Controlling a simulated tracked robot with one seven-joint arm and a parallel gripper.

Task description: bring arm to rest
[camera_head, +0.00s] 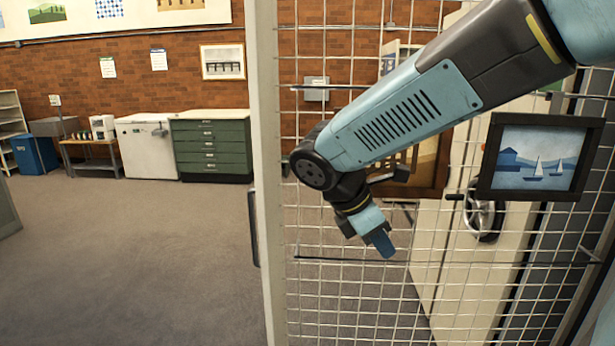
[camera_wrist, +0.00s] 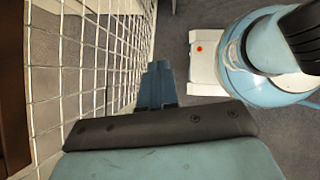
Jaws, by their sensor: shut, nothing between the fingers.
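My arm reaches in from the upper right in the head view and bends down at its elbow. My gripper (camera_head: 383,243) hangs at its end, pointing down and slightly right, in front of a white wire mesh panel (camera_head: 330,310). In the wrist view my gripper (camera_wrist: 158,78) shows its blue fingers together, with nothing held. The mesh stands to the left of the fingers there. I cannot tell the exact gap between the gripper and the mesh.
A framed sailboat picture (camera_head: 537,157) hangs on the mesh at right. A brown-framed picture (camera_head: 432,165) is partly hidden by my arm. Open grey carpet (camera_head: 140,260) lies left of the mesh. A green drawer cabinet (camera_head: 211,146) and white chest (camera_head: 147,147) stand along the brick wall.

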